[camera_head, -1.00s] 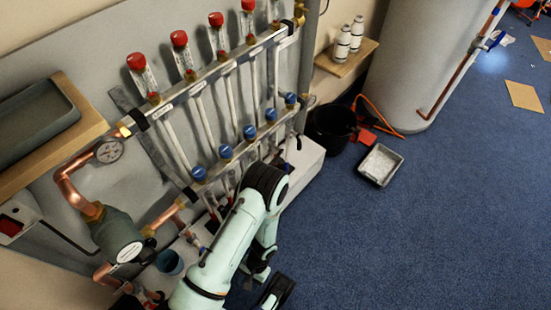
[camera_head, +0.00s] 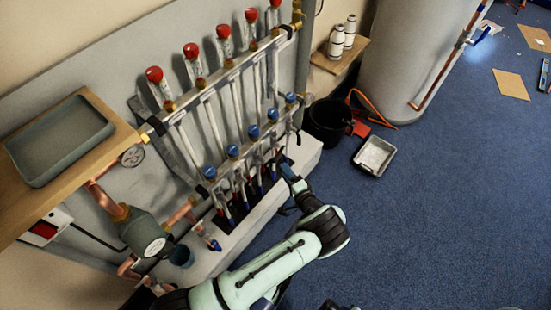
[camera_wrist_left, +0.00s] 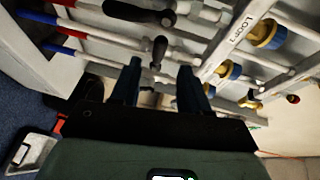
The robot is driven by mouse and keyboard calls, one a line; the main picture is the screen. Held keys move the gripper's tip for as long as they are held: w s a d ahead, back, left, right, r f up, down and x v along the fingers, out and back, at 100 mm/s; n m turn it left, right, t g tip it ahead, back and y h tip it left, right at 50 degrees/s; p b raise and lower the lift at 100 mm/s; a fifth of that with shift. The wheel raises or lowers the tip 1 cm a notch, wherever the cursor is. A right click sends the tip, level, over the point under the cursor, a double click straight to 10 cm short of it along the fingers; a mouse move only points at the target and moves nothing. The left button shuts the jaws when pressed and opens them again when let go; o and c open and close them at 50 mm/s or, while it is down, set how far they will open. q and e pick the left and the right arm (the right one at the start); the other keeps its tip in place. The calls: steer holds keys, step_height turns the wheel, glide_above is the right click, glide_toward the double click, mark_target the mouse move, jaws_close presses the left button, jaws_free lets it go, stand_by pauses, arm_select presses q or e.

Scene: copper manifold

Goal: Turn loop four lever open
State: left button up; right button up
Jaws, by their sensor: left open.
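The copper manifold stands against the wall, with its upper bar (camera_head: 215,82) and its lower bar (camera_head: 240,150). Small black levers sit on the pipes below the lower bar. In the left wrist view one black lever (camera_wrist_left: 158,50) stands between and just beyond my open fingertips, with no visible contact. Another black lever (camera_wrist_left: 140,14) is above it. A bar label (camera_wrist_left: 240,28) reads "LOOP", but its number is not clear. My left gripper (camera_head: 287,174) is at the right end of the lower pipes; it also shows in the left wrist view (camera_wrist_left: 160,75). My right gripper is not visible.
A wooden shelf with a grey tray (camera_head: 60,140) is at left. A pump (camera_head: 147,236) and copper pipes lie below it. A black bucket (camera_head: 325,122) and a white tray (camera_head: 374,156) stand on the floor to the right. The blue carpet (camera_head: 450,210) is mostly clear.

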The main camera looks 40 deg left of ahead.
mark_target(276, 157)
arm_select(q)
steer(key=b+x, duration=0.1)
steer(key=x, duration=0.7)
steer(key=shift+w+a+f, duration=0.1)
steer(key=shift+a+f, duration=0.05)
steer(key=shift+a, duration=0.1)
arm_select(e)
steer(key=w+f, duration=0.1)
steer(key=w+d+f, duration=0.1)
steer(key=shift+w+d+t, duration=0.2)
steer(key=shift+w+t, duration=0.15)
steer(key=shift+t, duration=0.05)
arm_select(q)
jaws_close()
